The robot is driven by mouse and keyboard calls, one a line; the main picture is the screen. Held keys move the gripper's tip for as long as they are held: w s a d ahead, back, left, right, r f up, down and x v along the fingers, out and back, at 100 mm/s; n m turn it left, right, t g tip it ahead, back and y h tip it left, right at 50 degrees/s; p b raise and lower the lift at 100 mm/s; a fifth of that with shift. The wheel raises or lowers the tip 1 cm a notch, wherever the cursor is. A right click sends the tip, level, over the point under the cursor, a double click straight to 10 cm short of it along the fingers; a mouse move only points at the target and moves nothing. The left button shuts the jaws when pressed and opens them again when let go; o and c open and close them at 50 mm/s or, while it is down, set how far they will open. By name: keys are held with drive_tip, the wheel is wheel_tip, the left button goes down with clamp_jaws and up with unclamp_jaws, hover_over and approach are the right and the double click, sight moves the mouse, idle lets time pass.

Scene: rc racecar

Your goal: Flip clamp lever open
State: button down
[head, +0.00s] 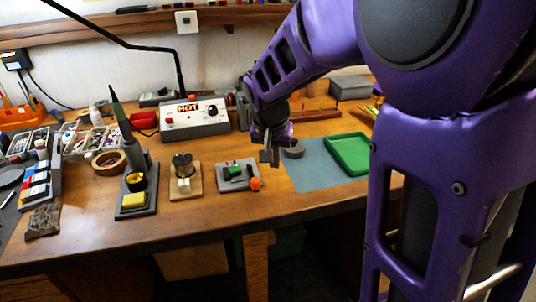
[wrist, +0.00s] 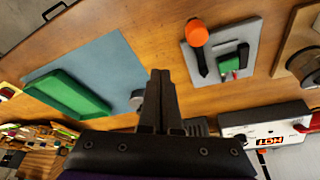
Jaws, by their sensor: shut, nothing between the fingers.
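The clamp's grey base plate (head: 229,185) lies on the workbench, left of the blue mat. Its lever ends in an orange knob (head: 255,184) at the plate's front right corner. In the wrist view the base plate (wrist: 251,31) is right of my fingers, with the orange knob (wrist: 197,33) at its edge and a dark arm next to it. A small green board (wrist: 230,65) with red bits sits on the plate near a black bar. My gripper (head: 269,157) is shut and empty above the bench, close to the clamp's right; its fingers (wrist: 161,74) are together in the wrist view.
A blue mat (head: 310,178) with a green tray (head: 350,152) lies to the right. A grey round piece (head: 294,150) is near my gripper. A wooden-based spool stand (head: 186,190) and a soldering iron holder (head: 137,205) stand left. The "HOT" station (head: 195,122) is behind.

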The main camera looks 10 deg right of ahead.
wheel_tip(320, 180, up, 7)
drive_tip(key=s+a, duration=0.1)
drive_tip(key=a, duration=0.1)
drive_tip(key=shift+s+a+r+p, duration=0.15)
drive_tip(key=shift+a+r+p, duration=0.05)
drive_tip(key=shift+a+p, duration=0.2)
